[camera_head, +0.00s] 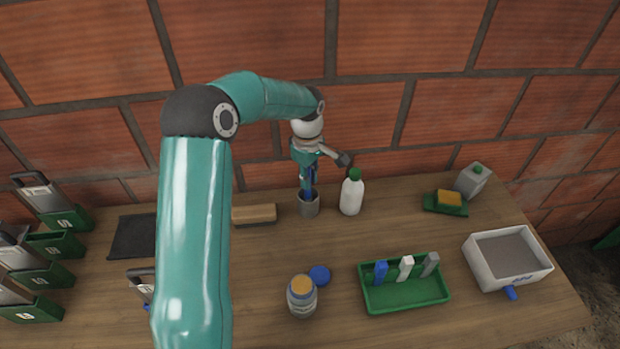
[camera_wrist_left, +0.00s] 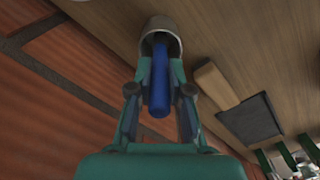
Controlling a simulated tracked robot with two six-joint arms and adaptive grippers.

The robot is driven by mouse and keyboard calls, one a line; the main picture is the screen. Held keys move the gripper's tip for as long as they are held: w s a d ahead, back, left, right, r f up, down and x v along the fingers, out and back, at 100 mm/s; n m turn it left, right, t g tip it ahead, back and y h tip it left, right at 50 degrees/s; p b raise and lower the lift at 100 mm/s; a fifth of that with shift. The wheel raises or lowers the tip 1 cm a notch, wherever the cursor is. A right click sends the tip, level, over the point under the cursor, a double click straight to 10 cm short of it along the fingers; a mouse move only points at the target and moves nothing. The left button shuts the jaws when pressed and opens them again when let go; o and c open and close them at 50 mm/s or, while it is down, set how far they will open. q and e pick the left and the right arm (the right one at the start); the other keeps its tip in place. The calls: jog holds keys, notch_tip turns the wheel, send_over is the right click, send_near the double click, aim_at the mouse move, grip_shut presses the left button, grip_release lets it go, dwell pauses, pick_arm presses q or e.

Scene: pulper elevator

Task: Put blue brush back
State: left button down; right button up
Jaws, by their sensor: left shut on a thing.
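The blue brush (camera_wrist_left: 159,85) is held between the fingers of my left gripper (camera_wrist_left: 158,100). In the wrist view its far end goes into the mouth of a grey cup (camera_wrist_left: 160,28). In the head view my left gripper (camera_head: 308,170) is above the grey cup (camera_head: 309,205), fingers pointing down, with a bit of the blue brush (camera_head: 309,188) showing at the cup's mouth. The brush's lower end is hidden inside the cup. My right gripper is not in view.
A white bottle with a green cap (camera_head: 351,193) stands close to the cup's right. A wooden block or brush (camera_head: 254,214) lies to its left. A jar (camera_head: 302,296), green tray (camera_head: 405,295) and white box (camera_head: 508,260) are nearer. The brick wall rises close behind.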

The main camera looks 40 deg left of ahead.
pick_arm(q)
jog(key=shift+f, duration=0.25)
jog(key=c, duration=1.1)
grip_release()
notch_tip(320, 180, up, 12)
jog(key=shift+r, duration=0.1)
